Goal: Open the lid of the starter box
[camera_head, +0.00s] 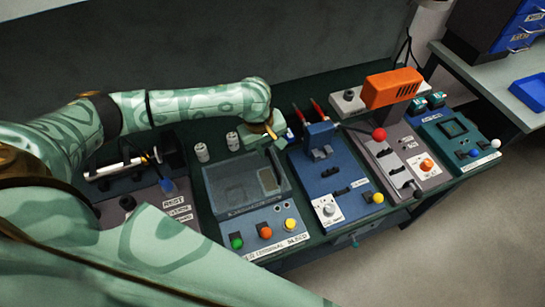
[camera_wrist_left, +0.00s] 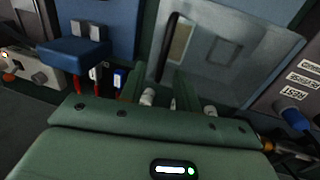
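A grey box with a see-through lid (camera_head: 236,184) stands in the middle left of the bench. It is the only lidded box I see, but I cannot read a label naming it the starter box. The lid looks shut; it also shows in the left wrist view (camera_wrist_left: 218,60). My left gripper (camera_head: 272,136) is at the back right corner of the box in the head view. In the left wrist view its two fingers (camera_wrist_left: 158,88) are apart, pointing toward the lid's back edge. I cannot tell whether they touch it. My right gripper is not in view.
Two small pale cylinders (camera_head: 232,141) stand behind the box. Green, orange and yellow buttons (camera_head: 265,232) line its front. A blue lever panel (camera_head: 328,185) stands close on its right. Further right are an orange-topped unit (camera_head: 391,90) and a green panel (camera_head: 459,138).

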